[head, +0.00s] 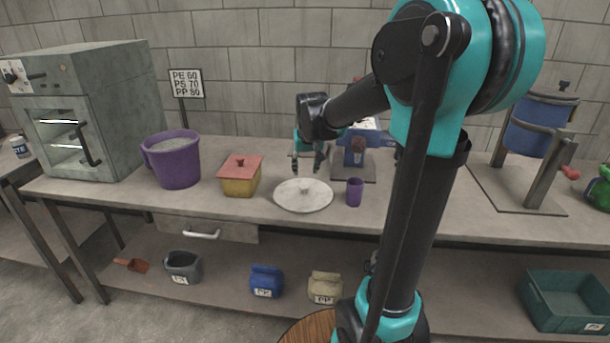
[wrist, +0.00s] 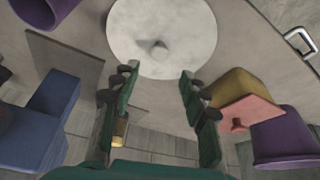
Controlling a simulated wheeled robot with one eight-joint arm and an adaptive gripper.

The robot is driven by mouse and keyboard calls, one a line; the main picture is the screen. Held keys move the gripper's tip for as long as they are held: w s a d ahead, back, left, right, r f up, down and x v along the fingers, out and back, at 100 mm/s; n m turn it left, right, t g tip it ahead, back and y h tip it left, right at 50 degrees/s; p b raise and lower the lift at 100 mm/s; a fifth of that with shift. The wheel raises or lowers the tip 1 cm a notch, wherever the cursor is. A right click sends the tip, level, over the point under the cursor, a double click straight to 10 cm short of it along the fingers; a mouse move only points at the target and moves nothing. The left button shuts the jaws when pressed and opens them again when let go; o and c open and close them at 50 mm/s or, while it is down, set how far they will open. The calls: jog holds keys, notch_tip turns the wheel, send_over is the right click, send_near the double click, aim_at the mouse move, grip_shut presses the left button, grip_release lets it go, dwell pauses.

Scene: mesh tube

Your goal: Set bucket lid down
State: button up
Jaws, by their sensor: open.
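The bucket lid (head: 303,195) is a pale round disc with a small knob in its middle. It lies flat on the workbench (head: 115,187), between the yellow box and the small purple cup. In the wrist view the lid (wrist: 185,20) shows beyond my fingertips, its knob (wrist: 158,49) centred between them. My gripper (head: 308,168) is above the lid's far side, pointing down, with its fingers apart and nothing between them. In the wrist view my gripper (wrist: 159,75) is also open and empty. The purple bucket (head: 172,162) stands uncovered to the left, filled with greyish material.
A yellow box with a red lid (head: 240,178) stands left of the bucket lid. A small purple cup (head: 354,192) stands close on its right. A blue machine (head: 358,150) is behind, and a grey oven (head: 90,110) stands at far left.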

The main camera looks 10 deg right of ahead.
jog(key=s+d+f, duration=0.2)
jog(key=s+f, duration=0.5)
jog(key=s, duration=0.5)
jog(key=s+d+f, duration=0.1)
jog(key=s+f, duration=0.6)
jog(key=s, duration=0.6)
jog(key=shift+s+d+f, duration=0.15)
jog(key=shift+d+f, duration=0.05)
jog(key=shift+d, duration=0.2)
